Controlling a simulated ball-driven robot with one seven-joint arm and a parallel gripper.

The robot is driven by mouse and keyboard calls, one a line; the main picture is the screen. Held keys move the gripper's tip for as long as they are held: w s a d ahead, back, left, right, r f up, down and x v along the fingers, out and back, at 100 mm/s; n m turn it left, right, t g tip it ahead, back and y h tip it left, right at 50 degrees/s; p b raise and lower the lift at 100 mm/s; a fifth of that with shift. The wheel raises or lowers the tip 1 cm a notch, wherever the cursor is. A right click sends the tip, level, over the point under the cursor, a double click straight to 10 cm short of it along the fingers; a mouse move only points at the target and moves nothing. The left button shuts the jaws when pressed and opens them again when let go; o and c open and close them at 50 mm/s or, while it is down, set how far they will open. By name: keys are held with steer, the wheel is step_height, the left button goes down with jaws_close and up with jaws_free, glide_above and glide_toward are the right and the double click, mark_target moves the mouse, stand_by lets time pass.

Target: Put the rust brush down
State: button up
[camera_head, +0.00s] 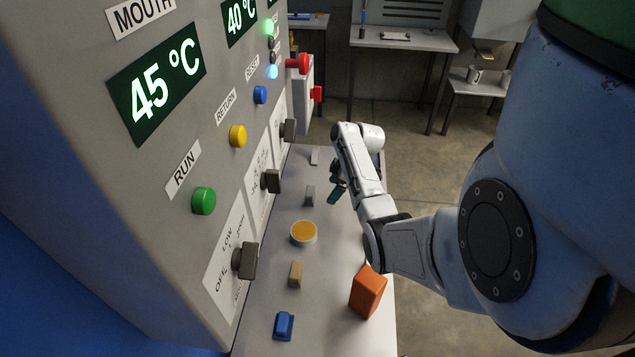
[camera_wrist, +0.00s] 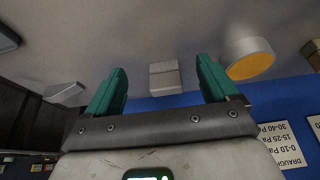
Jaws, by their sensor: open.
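A small grey block with a pale ribbed edge, which looks like the rust brush (camera_head: 309,195), rests on the grey ledge (camera_head: 335,240) below the control panel. It also shows in the wrist view (camera_wrist: 165,78), framed between my fingers and apart from them. My gripper (camera_head: 336,190) is to the right of it in the head view, with dark green fingers. In the wrist view my gripper (camera_wrist: 161,75) has its fingers wide apart with nothing held.
A round tin with a yellow top (camera_head: 303,233), a tan block (camera_head: 295,274), a blue item (camera_head: 284,326) and an orange block (camera_head: 368,292) stand nearer on the ledge. A small pale item (camera_head: 314,156) lies farther back. Panel knobs (camera_head: 270,181) jut out at left.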

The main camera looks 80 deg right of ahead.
steer(key=s, duration=0.5)
steer(key=shift+s+d, duration=0.15)
steer(key=shift+d, duration=0.05)
